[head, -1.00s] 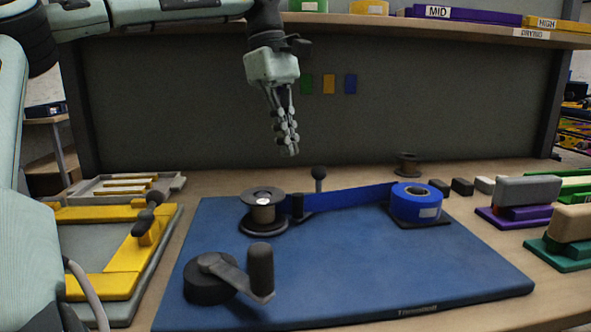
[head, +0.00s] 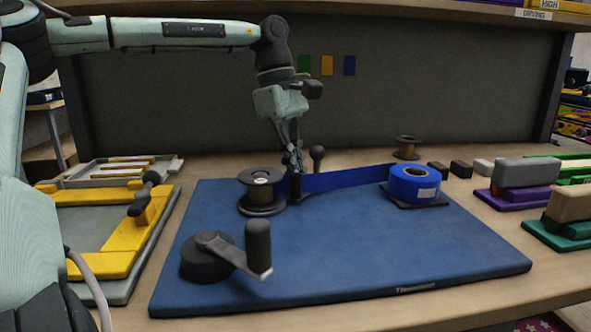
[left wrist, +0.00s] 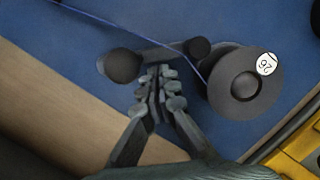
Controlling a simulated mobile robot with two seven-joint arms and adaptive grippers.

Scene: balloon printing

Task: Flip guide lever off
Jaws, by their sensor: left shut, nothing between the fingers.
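The guide lever has a black ball knob (head: 317,153) on a stem, at the back of the blue board beside the ribbon. In the left wrist view the round knob (left wrist: 123,65) is joined by a dark bar to a smaller round post (left wrist: 197,47), where the ribbon passes. My left gripper (head: 294,165) points down just left of the knob in the head view, in front of part of the ribbon. Contact cannot be told. My right gripper is not in view.
A dark spool (head: 262,190) stands left of the lever, and a blue ribbon roll (head: 414,184) right. A crank (head: 258,250) is at the blue board's (head: 380,255) front left. A yellow frame (head: 110,262) lies left; stamps (head: 525,175) stand right. A shelf overhangs behind.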

